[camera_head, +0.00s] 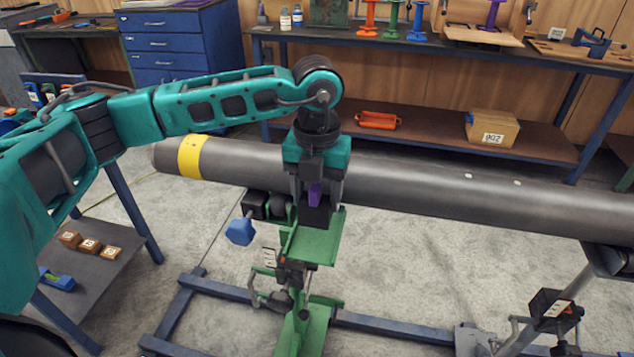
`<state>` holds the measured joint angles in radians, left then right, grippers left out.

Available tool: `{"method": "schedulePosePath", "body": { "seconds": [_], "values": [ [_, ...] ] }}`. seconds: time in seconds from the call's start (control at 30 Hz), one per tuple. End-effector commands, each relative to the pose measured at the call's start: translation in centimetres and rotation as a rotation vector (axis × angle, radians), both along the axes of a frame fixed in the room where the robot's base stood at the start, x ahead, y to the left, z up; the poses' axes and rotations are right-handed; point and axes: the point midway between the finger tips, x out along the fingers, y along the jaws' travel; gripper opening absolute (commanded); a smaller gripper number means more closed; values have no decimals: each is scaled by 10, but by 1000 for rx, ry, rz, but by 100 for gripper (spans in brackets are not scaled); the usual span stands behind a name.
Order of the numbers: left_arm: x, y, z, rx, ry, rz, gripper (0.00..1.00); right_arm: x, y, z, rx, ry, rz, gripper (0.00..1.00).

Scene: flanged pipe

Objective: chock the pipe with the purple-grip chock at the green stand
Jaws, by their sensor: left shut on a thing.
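My left gripper (315,188) comes down from above in front of the pipe and is shut on the purple grip of a black chock (315,212). The gripper's fingers hide part of the purple grip. The chock is just above or on the top plate of the green stand (310,246), on the near side of the pipe (420,186); I cannot tell whether it touches the plate or the pipe. The grey pipe has a yellow band (192,157) near its left end and crosses the view. My right gripper is not in view.
A blue knob (240,231) sticks out left of the green stand. A blue floor frame (390,326) runs below. A second support (555,310) stands at lower right. The back bench (440,49) holds tools, with a box (492,129) on its lower shelf. Small wooden blocks (90,244) lie at left.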

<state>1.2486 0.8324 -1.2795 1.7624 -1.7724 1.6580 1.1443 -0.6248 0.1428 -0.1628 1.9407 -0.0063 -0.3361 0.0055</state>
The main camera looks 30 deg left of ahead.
Motion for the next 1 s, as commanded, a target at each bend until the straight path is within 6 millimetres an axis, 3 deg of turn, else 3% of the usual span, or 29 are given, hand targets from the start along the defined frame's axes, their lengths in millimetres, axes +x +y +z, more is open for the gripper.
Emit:
{"method": "schedulePosePath", "body": {
  "seconds": [0.5, 1.0],
  "values": [
    [0, 0, -39, 0, -1, -1, 7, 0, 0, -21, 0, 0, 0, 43],
    [0, 0, -44, 0, -1, -1, 7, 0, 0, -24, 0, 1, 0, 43]
  ]
}}
